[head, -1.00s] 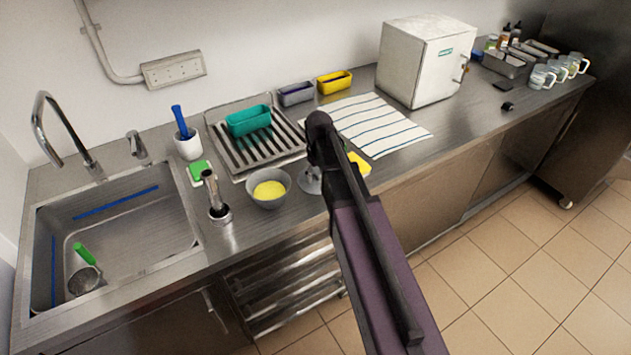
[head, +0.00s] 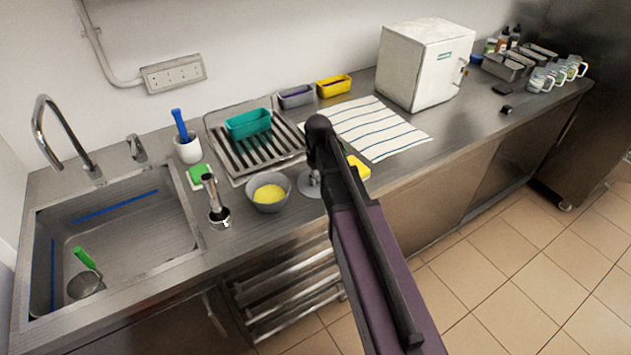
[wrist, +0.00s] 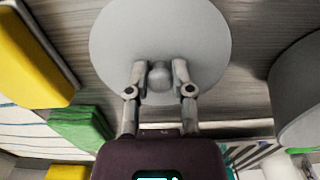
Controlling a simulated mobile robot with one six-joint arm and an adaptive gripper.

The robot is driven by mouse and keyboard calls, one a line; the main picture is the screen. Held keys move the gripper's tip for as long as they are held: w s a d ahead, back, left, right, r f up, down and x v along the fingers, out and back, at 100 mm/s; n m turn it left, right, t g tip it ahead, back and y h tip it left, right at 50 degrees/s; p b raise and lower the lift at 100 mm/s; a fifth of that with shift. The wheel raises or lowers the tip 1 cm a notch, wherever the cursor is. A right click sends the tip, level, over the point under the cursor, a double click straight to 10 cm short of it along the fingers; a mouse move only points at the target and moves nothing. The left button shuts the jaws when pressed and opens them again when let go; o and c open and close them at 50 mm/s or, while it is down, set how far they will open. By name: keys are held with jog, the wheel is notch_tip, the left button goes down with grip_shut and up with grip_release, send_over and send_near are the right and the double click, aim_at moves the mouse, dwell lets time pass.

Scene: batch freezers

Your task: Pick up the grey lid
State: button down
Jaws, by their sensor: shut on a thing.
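The grey lid (wrist: 160,30) is a round disc with a small knob (wrist: 160,76) at its middle, seen in the wrist view. My gripper (wrist: 160,74) is shut on the knob, with one finger on each side of it. In the head view a part of the lid (head: 307,184) shows beside my arm, at the front of the counter just right of the grey bowl. My arm hides the rest of the lid and the gripper there. I cannot tell whether the lid touches the counter.
A grey bowl with yellow contents (head: 287,203) stands close left of the lid. A yellow block (head: 358,169) lies close right. Behind are a drying rack (head: 240,173) with a teal tub (head: 248,123) and a striped cloth (head: 395,135). The sink (head: 125,240) is at left.

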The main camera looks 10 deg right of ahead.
aim_at(318, 177)
jog(key=shift+r, duration=0.15)
notch_tip(318, 177, up, 4)
jog(key=p, duration=0.4)
jog(key=shift+f, duration=0.2)
jog(key=s+r+p, duration=0.1)
jog(key=s, duration=1.5)
jog(key=shift+a, duration=0.1)
jog(key=shift+s, duration=0.1)
